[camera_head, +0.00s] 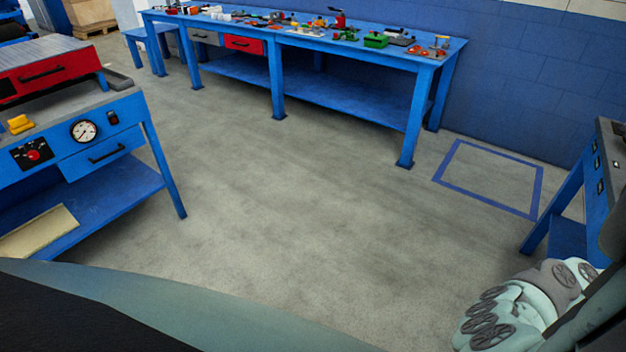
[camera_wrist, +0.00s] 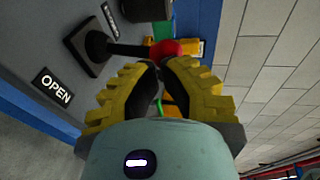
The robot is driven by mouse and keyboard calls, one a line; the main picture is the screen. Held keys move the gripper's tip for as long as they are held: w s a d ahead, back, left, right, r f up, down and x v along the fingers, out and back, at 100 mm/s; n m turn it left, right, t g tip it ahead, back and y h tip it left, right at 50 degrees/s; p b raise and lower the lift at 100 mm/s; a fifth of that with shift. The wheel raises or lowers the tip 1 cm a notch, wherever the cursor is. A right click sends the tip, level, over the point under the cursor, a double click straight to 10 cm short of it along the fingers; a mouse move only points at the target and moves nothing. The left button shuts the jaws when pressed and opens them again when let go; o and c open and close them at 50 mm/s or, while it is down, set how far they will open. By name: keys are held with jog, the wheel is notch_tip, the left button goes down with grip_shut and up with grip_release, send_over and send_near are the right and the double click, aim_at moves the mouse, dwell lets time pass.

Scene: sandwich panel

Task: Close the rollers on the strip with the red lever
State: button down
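The lever's red ball knob (camera_wrist: 168,47) is at the top middle of the wrist view, on a dark rod (camera_wrist: 128,48) that runs from a black square base (camera_wrist: 88,45) on a grey panel. My gripper (camera_wrist: 158,66) has yellow ribbed fingers with dark inner pads. Its tips come almost together just below the knob and overlap its lower edge; whether they touch it is not clear. No object shows gripped between the pads. An OPEN label (camera_wrist: 52,90) lies left of the fingers. The rollers and the strip cannot be made out.
In the wrist view, a second label (camera_wrist: 110,20) is partly visible above the lever base, near a dark cylinder (camera_wrist: 147,8). In the head view, a blue bench (camera_head: 130,115) stands left, a long blue workbench (camera_head: 400,58) at the back, and open floor (camera_head: 300,190) between.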

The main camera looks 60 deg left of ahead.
jog(key=d+y+p, duration=0.1)
jog(key=p, duration=0.1)
jog(key=d+r+y+p, duration=0.1)
jog(key=p, duration=0.1)
jog(key=shift+w+r+g+p, duration=0.25)
jog(key=shift+g+p, duration=0.15)
jog(key=shift+w+d+r+y+p, duration=0.15)
jog(key=shift+w+d+y+p, duration=0.15)
jog(key=shift+d+y+p, duration=0.75)
jog(key=shift+w+a+f, duration=0.1)
jog(key=shift+a+f, duration=0.15)
jog(key=shift+a, duration=0.1)
jog(key=shift+r+p, duration=0.7)
jog(key=shift+r, duration=0.15)
